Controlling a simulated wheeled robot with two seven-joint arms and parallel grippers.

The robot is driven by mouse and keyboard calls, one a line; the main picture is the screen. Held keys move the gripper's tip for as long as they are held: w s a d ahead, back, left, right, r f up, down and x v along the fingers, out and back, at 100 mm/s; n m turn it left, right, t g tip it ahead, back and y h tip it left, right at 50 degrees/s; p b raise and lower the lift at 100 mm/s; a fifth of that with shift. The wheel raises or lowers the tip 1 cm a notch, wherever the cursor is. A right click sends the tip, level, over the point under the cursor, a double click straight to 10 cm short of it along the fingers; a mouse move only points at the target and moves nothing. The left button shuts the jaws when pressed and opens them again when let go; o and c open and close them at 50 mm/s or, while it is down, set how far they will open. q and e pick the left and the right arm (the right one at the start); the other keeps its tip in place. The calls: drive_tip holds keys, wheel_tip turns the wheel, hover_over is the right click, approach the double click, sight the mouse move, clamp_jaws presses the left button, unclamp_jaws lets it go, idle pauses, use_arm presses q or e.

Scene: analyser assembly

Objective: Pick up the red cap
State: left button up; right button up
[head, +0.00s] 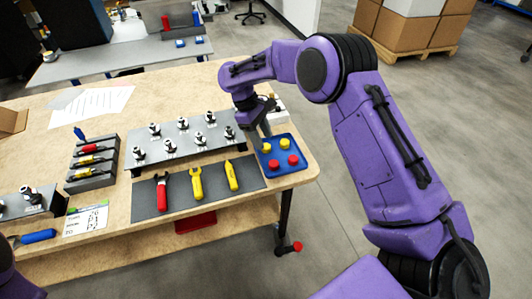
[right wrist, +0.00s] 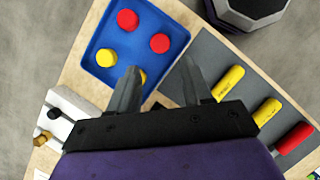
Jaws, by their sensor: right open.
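Two red caps lie in a blue tray (head: 283,172) at the right end of the table. In the head view one red cap (head: 273,165) is at the front left and the other red cap (head: 293,160) at the front right. The right wrist view shows red caps at the tray's far side (right wrist: 127,20) and right side (right wrist: 160,43). Two yellow caps (head: 284,142) (right wrist: 106,57) share the tray; one is partly hidden by a finger in the wrist view. My right gripper (head: 264,127) (right wrist: 159,72) is open and empty, over the tray's back-left edge. My left gripper is not visible.
A dark mat (head: 216,198) with a red and two yellow tools lies left of the tray. Behind it stands a grey rack (head: 180,150) with several metal fittings. A white block (right wrist: 78,108) is beside the tray. The table edge is close on the right.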

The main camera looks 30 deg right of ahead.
sight(274, 163)
drive_tip(key=x, duration=0.4)
drive_tip(key=shift+s+d+f+p, duration=0.15)
drive_tip(key=shift+s+p, duration=0.2)
drive_tip(key=shift+p, duration=0.05)
drive_tip(key=x, duration=0.1)
drive_tip(key=p+x, duration=0.1)
drive_tip(key=x, duration=0.1)
drive_tip(key=w+x, duration=0.1)
drive_tip(key=x, duration=0.1)
drive_tip(key=shift+f+p, duration=0.2)
drive_tip(key=shift+p, duration=0.2)
drive_tip(key=shift+s+f, duration=0.2)
drive_tip(key=shift+f, duration=0.1)
drive_tip(key=c, duration=0.7)
